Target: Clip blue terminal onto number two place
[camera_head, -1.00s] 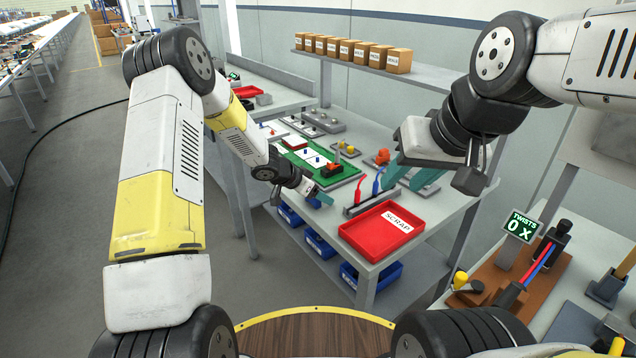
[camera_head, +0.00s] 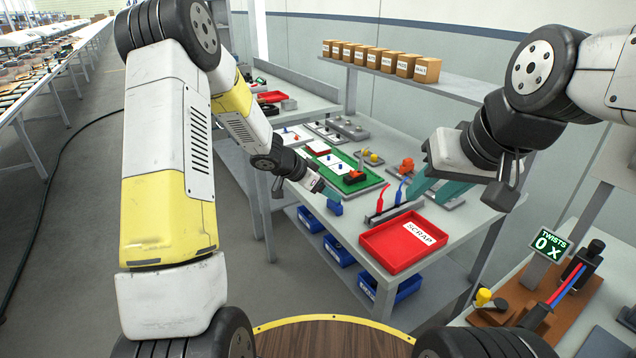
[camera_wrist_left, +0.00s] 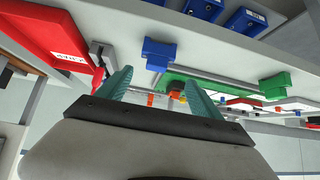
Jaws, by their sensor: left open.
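A blue terminal-like block (camera_head: 335,208) shows at the near edge of the workbench, just below my left gripper (camera_head: 325,193). In the left wrist view, a blue T-shaped block (camera_wrist_left: 158,55) lies just beyond and between the spread teal fingers of my left gripper (camera_wrist_left: 160,85). The left gripper is open and empty. A green block (camera_wrist_left: 275,85) of similar shape shows to its right. My right gripper (camera_head: 438,188) hangs above the bench's right part, its teal fingers apart, with nothing seen between them. The place numbers are too small to read.
A red SCRAP tray (camera_head: 375,240) stands at the bench's near right. Blue bins (camera_head: 338,252) sit below.

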